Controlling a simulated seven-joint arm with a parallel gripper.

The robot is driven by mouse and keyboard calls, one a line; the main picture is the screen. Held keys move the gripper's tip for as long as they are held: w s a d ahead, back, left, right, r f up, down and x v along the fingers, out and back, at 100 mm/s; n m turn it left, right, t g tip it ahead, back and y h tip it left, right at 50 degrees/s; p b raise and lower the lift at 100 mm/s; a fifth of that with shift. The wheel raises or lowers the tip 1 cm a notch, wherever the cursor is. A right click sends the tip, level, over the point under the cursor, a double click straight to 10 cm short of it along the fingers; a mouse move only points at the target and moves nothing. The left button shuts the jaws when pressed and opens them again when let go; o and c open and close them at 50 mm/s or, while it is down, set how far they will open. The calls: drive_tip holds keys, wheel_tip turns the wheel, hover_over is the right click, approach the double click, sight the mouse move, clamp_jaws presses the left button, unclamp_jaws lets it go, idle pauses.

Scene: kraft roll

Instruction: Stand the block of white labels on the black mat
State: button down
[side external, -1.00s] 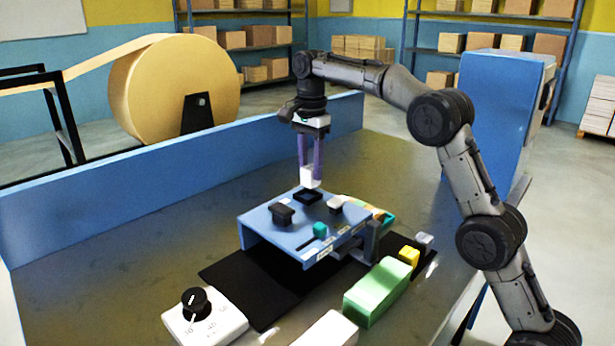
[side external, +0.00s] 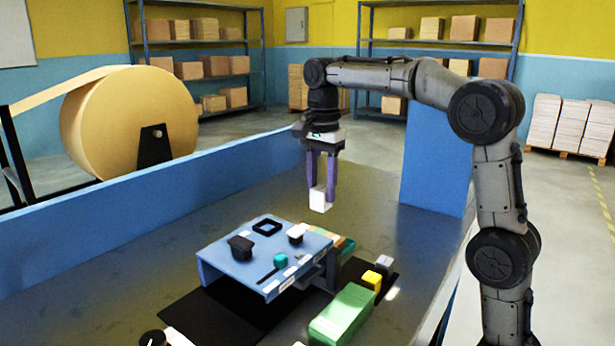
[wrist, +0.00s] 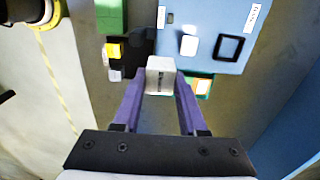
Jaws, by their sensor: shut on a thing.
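The block of white labels (side external: 320,200) hangs between the purple fingers of my gripper (side external: 322,188), which is shut on it. The block is roughly upright, in the air above and behind the blue stand, touching nothing below. In the wrist view the white block (wrist: 160,66) sits between the two fingertips (wrist: 160,82). The black mat (side external: 212,318) lies on the table and runs under the blue stand (side external: 262,262), which hides its middle. Another part of the mat shows to the right of the stand, beside small yellow and grey blocks.
The stand's top carries a black square frame (side external: 267,226), a black knob (side external: 241,247), a white-topped piece (side external: 296,235) and a teal piece (side external: 281,260). A green block (side external: 341,315), yellow block (side external: 371,281) and grey block (side external: 384,265) stand to the right. The table behind is clear.

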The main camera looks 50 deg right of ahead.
drive_tip(key=shift+s+d+f, duration=0.75)
drive_tip(key=shift+d+f, duration=0.85)
drive_tip(key=shift+f, duration=1.25)
drive_tip(key=shift+s+d+f, duration=0.8)
drive_tip(key=shift+d+f, duration=0.8)
drive_tip(key=shift+f, duration=1.2)
drive_tip(key=shift+s+d+f, duration=0.75)
drive_tip(key=shift+d+f, duration=0.85)
drive_tip(key=shift+f, duration=1.25)
drive_tip(key=shift+f, duration=0.8)
drive_tip(key=shift+c, duration=1.9)
unclamp_jaws()
